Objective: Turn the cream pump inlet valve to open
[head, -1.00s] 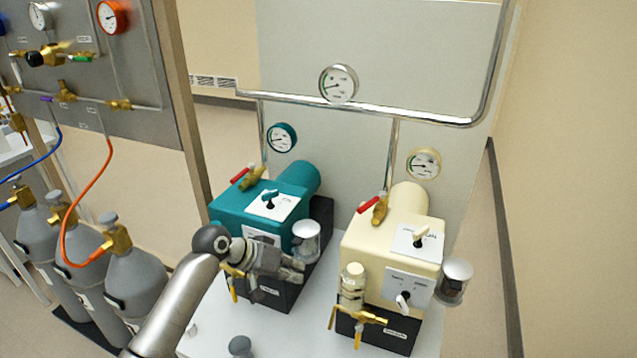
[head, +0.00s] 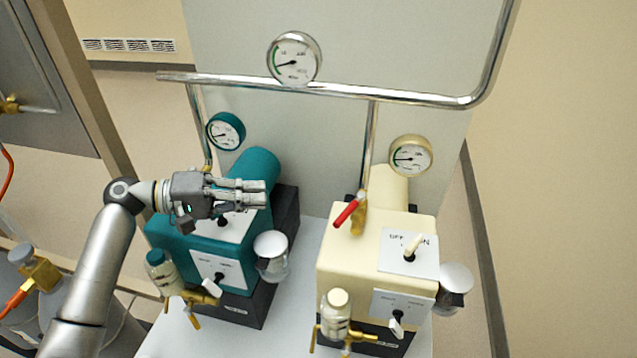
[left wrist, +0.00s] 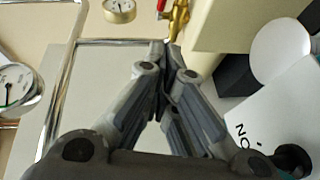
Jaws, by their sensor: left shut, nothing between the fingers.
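The cream pump (head: 345,245) stands at the right of the white bench. Its inlet valve is a brass body (head: 360,212) with a red lever (head: 346,213), on the pipe at the pump's back left. The lever slants down and left, across the pipe line. My left gripper (head: 264,193) is shut and empty, above the teal pump and left of the red lever, apart from it. In the left wrist view the closed fingertips (left wrist: 172,45) point toward the brass valve (left wrist: 180,18) and a bit of red lever (left wrist: 162,5). My right gripper is out of view.
The teal pump (head: 175,232) lies under my left gripper, its valve lever hidden. A metal pipe with a gauge (head: 294,58) crosses the back panel. A cream gauge (head: 410,156) is above the cream pump. A jar (head: 271,255) stands between the pumps.

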